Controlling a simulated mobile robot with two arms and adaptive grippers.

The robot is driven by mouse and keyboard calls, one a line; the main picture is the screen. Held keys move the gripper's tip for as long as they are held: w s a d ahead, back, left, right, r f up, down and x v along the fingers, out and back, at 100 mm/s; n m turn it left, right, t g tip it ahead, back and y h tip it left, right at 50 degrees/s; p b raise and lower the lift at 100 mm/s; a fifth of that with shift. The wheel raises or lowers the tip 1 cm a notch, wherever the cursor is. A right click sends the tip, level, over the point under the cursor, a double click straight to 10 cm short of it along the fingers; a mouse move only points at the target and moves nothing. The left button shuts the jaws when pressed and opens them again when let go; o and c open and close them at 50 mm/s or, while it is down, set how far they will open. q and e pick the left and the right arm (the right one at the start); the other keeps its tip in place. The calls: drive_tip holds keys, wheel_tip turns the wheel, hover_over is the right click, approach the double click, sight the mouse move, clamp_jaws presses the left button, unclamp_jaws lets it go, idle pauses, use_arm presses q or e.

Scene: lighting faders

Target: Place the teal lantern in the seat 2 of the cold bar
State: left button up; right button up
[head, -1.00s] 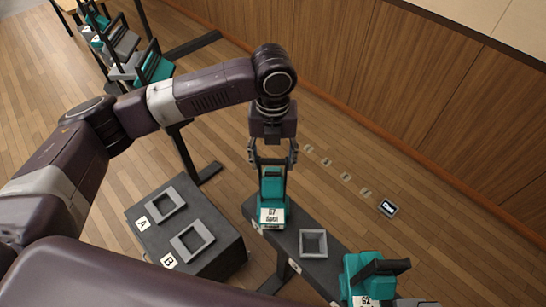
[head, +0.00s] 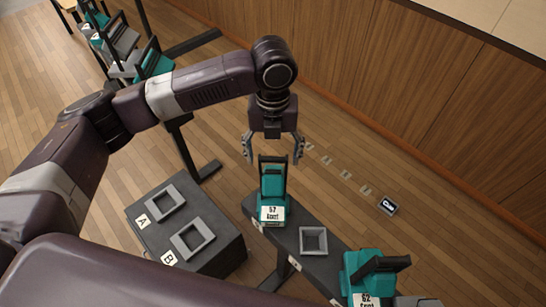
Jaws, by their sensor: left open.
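A teal lantern (head: 273,186) with a dark handle and a white label stands upright at the left end of the dark bar (head: 286,237). Its base hides whatever seat is under it. My left gripper (head: 274,150) is open just above and behind the lantern's handle, its fingers spread apart and empty. A second teal lantern (head: 362,268) stands farther right on the bar, partly cut off by the lower edge. Between the two lanterns is an empty square grey seat (head: 313,241). The seat numbers on the bar's edge are too small to read. My right gripper is not in view.
A dark box (head: 215,262) at left carries two empty square frames marked A (head: 165,202) and B (head: 192,236). A rack (head: 125,50) with teal and grey items stands at upper left. A small sign (head: 388,206) and several pale markers lie behind the bar.

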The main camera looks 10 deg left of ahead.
use_arm(q)
wheel_tip(320, 180, up, 11)
drive_tip(key=b, duration=0.2)
drive_tip(key=shift+f, duration=0.1)
idle(0.5)
